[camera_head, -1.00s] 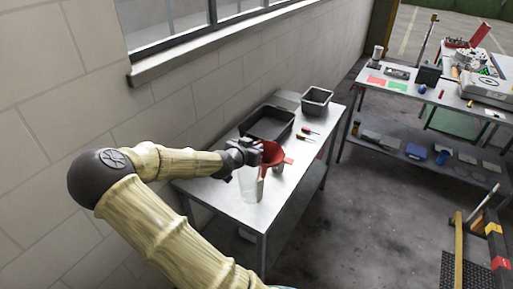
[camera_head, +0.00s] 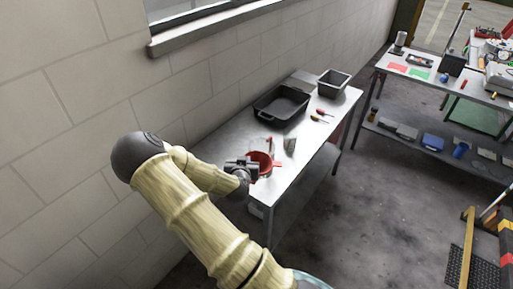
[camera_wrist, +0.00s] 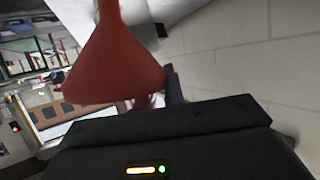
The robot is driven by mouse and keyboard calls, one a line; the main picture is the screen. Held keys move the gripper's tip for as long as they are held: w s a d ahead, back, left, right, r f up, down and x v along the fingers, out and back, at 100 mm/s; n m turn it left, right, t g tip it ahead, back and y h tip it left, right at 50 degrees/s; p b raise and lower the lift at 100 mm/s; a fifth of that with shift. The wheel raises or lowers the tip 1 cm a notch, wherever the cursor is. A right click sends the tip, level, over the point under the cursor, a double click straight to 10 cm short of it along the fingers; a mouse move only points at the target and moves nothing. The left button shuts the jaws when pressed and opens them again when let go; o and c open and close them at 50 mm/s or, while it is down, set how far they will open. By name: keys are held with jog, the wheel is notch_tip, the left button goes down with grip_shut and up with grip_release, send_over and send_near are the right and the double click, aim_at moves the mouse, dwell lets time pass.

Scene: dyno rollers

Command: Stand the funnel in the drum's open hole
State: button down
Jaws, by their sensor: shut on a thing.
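The red funnel (camera_head: 265,161) is in my gripper (camera_head: 251,169), over the near end of the metal bench in the head view. In the wrist view the funnel (camera_wrist: 115,62) fills the upper left, its wide mouth toward the gripper and its narrow end away. My gripper is shut on it; the fingertips are mostly hidden by the funnel and the dark gripper body. I cannot make out the drum or its open hole in either view.
The bench (camera_head: 236,135) stands along the block wall. It holds a black tray (camera_head: 282,104), a grey bin (camera_head: 333,83), screwdrivers (camera_head: 321,117) and a small grey upright item (camera_head: 290,144). A second, cluttered bench (camera_head: 377,68) stands at right. The floor between is open.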

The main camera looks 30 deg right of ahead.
jog(key=s+a+f+n+t+y, duration=0.1)
jog(key=s+a+f+n+y, duration=0.1)
jog(key=a+f, duration=0.3)
jog(key=s+a+f+n+t+y+b, duration=0.1)
jog(key=s+a+f+n+y, duration=0.1)
jog(key=a+f, duration=0.3)
jog(key=s+a+f+n+y, duration=0.3)
jog(key=a+f, duration=0.2)
jog(key=a, duration=0.2)
jog(key=shift+a+f+t+y, duration=0.3)
jog(key=shift+a+t+y, duration=0.05)
jog(key=shift+t+y, duration=0.05)
jog(key=shift+d, duration=0.1)
